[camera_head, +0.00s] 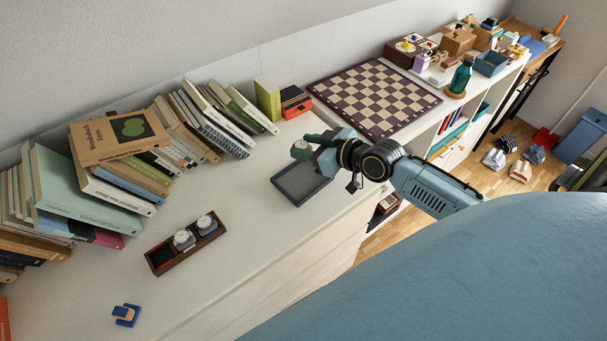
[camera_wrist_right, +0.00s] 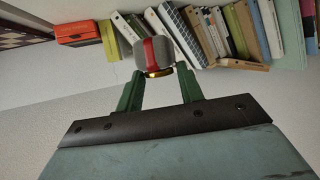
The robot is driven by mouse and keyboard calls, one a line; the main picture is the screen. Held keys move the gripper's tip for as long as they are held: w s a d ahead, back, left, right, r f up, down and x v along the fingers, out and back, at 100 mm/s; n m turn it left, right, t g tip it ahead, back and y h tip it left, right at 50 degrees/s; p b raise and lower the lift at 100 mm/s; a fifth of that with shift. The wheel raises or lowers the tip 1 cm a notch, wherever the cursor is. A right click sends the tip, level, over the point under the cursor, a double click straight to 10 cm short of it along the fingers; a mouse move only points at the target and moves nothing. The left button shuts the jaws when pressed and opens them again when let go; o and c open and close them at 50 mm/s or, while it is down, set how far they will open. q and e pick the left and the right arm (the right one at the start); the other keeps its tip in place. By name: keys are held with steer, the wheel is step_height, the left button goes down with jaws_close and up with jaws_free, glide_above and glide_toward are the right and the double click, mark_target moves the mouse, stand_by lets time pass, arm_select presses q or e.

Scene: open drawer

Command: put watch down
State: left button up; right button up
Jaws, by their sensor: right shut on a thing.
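My right gripper (camera_head: 308,146) reaches in from the right, above a dark grey tray (camera_head: 286,194) on the white cabinet top. In the right wrist view its green fingers (camera_wrist_right: 155,80) are shut on the watch (camera_wrist_right: 140,52), a grey rounded piece with a red band and a gold rim. The watch (camera_head: 300,152) shows small in the head view, partly hidden by the fingers, and appears to be above the tray's far left part. A brown watch box (camera_head: 162,256) holds two watches on grey cushions and shows a red-lined empty compartment at its left end. My left gripper is not in view.
Leaning books (camera_head: 80,190) line the wall at left. A chessboard (camera_head: 375,98) lies to the right. A blue clip-like object (camera_head: 126,315) lies at front left. The top between watch box and tray is clear.

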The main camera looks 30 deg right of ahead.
step_height(320, 180, down, 5)
steer(key=shift+w+d+b, duration=0.1)
steer(key=shift+d+b, duration=0.05)
steer(key=shift+b, duration=0.6)
step_height(320, 180, down, 2)
steer(key=shift+b, duration=0.4)
step_height(320, 180, down, 3)
steer(key=shift+b, duration=0.65)
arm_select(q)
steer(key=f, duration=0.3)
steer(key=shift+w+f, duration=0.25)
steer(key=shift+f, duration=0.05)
arm_select(e)
steer(key=shift+r, duration=0.1)
steer(key=o, duration=0.7)
steer(key=shift+c, duration=0.2)
steer(key=o, duration=0.4)
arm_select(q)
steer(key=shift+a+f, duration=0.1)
arm_select(e)
steer(key=shift+o, duration=0.2)
